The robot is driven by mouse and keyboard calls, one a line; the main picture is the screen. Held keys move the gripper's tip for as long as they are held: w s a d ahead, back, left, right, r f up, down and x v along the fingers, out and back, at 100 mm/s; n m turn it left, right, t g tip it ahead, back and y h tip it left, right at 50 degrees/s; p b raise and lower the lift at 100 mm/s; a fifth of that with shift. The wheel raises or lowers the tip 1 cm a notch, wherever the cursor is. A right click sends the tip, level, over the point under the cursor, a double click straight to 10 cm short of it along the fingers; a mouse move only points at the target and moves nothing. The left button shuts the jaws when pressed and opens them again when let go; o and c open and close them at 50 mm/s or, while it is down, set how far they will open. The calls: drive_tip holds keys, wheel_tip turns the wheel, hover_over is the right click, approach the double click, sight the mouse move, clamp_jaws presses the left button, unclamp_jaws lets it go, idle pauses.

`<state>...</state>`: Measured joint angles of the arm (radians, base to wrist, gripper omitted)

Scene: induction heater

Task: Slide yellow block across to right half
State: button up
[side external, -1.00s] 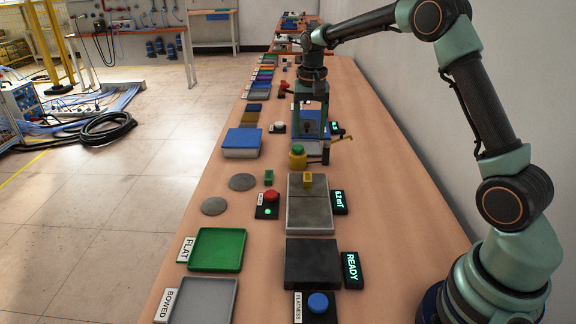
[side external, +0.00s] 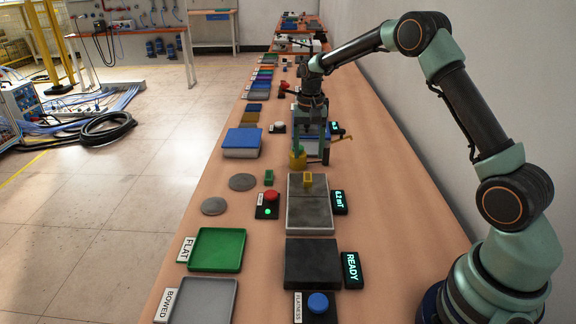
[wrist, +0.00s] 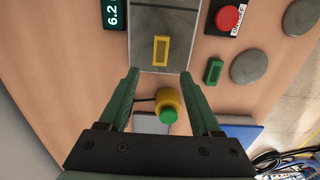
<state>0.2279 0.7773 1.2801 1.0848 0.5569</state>
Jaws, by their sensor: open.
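The yellow block (side external: 308,180) stands at the far end of a two-part grey plate (side external: 310,213), near its middle. In the wrist view the yellow block (wrist: 161,51) shows upright in the picture, just beyond my fingertips, on the darker part of the plate (wrist: 168,20). My gripper (side external: 312,157) is beyond the plate's far end in the side view. In the wrist view my gripper (wrist: 159,76) is open, with nothing held between its fingers. The block is apart from both fingers.
A yellow post with a green top (wrist: 168,106) shows between my fingers in the wrist view. A small green block (side external: 269,177) and a red button (side external: 271,196) are left of the plate. A 6.2 mT display (side external: 339,202) is right of it. Two grey discs lie left.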

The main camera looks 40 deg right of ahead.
sight(308, 174)
wheel_tip(308, 174, down, 7)
drive_tip(key=shift+r, duration=0.1)
idle(0.4)
clamp_jaws()
